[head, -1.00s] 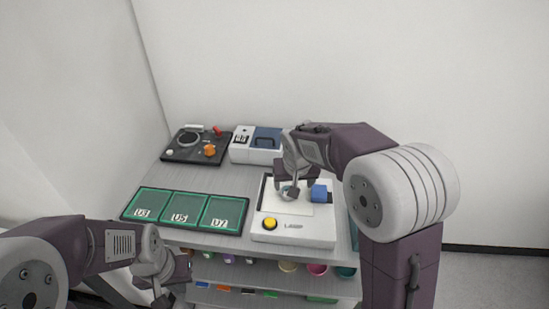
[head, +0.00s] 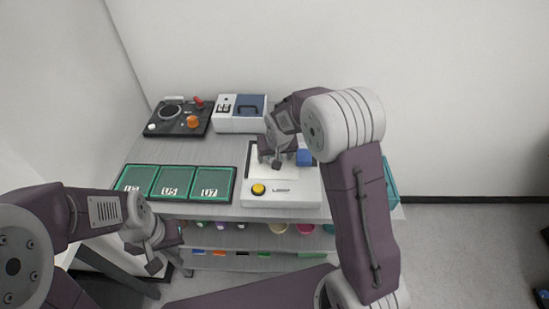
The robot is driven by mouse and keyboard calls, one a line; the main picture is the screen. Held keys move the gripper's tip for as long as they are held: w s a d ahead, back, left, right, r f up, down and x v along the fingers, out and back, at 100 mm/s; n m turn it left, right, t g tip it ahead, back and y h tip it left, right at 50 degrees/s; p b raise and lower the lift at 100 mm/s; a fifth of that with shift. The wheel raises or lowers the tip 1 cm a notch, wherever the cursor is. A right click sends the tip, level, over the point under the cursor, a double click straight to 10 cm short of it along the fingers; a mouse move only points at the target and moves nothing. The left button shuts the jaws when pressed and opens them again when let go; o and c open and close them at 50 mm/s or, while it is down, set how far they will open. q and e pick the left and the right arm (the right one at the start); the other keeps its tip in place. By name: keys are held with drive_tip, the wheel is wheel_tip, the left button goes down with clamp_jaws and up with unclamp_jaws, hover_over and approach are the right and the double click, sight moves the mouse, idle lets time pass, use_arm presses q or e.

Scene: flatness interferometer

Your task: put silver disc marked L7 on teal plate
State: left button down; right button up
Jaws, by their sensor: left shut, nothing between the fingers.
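I cannot make out a silver disc marked L7; my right gripper and arm hide part of the bench. My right gripper (head: 277,163) points down over the pale top of the white lamp unit (head: 290,201). Its fingertips are too small and shaded to show their gap. A teal-edged piece (head: 391,185) shows at the bench's right end, partly behind my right arm; I cannot tell whether it is the teal plate. My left gripper (head: 154,267) is shut and empty, low in front of the bench's left front edge.
Green-teal trays marked U5 (head: 171,182) and U7 (head: 212,183) lie at the front left, beside another partly covered by my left arm. A blue block (head: 304,157) is on the lamp unit. A black control panel (head: 180,119) and a white-blue box (head: 240,113) stand behind. Shelves below hold coloured items.

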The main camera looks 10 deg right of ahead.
clamp_jaws()
drive_tip(key=shift+w+r, duration=0.1)
drive_tip(key=shift+r, duration=0.45)
wheel_tip(320, 180, up, 3)
drive_tip(key=s+d+r+b, duration=0.1)
drive_tip(key=s+d+r, duration=0.5)
drive_tip(key=d, duration=0.4)
drive_tip(key=shift+r, duration=0.4)
